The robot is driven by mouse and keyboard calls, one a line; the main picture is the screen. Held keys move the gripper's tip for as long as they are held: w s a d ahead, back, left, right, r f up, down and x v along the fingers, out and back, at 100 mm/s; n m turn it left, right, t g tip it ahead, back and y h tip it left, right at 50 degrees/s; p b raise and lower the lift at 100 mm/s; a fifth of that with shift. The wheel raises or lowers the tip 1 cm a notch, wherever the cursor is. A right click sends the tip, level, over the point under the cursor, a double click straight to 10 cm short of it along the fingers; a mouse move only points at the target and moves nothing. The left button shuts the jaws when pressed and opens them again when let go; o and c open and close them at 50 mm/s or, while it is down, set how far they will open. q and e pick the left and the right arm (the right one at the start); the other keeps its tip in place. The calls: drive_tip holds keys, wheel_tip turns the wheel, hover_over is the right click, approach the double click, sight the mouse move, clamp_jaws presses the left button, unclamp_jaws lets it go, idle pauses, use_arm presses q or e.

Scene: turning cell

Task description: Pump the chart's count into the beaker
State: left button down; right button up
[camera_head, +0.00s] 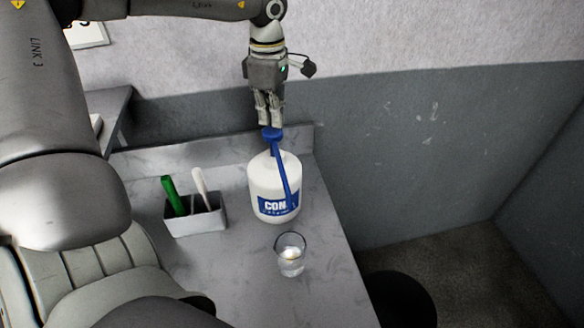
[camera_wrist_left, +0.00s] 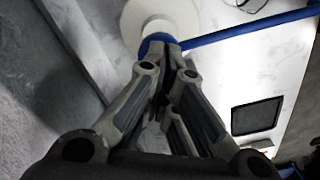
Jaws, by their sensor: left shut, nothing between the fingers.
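A white pump bottle (camera_head: 262,178) with a blue label stands on the grey counter. Its blue pump head (camera_head: 271,133) and long blue spout (camera_head: 284,178) show in the head view. A clear beaker (camera_head: 290,254) with some clear content stands in front of the bottle. My left gripper (camera_head: 270,122) points down, shut, right at the top of the pump head; I cannot tell whether it touches. In the left wrist view the shut fingers (camera_wrist_left: 172,50) lie over the blue pump head (camera_wrist_left: 152,44). A chart (camera_head: 86,34) on the wall is mostly cut off by my arm. My right gripper is not in view.
A grey holder (camera_head: 196,222) with a green-handled and a white-handled tool stands left of the bottle. The counter (camera_head: 325,285) ends just right of the beaker. A black round object (camera_head: 400,298) stands beside it, below the edge.

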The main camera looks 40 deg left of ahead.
sight(272, 130)
use_arm(q)
drive_tip(key=shift+f+b, duration=2.3)
drive_tip(key=shift+f, duration=0.25)
drive_tip(key=shift+r, duration=0.2)
drive_tip(key=shift+r+p, duration=1.5)
drive_tip(key=shift+r, duration=1)
drive_tip(key=shift+f, duration=0.1)
drive_tip(key=shift+f+b, duration=2.3)
drive_tip(key=shift+f, duration=0.25)
drive_tip(key=shift+r, duration=0.15)
drive_tip(key=shift+r+p, duration=1.6)
drive_tip(key=shift+r, duration=0.9)
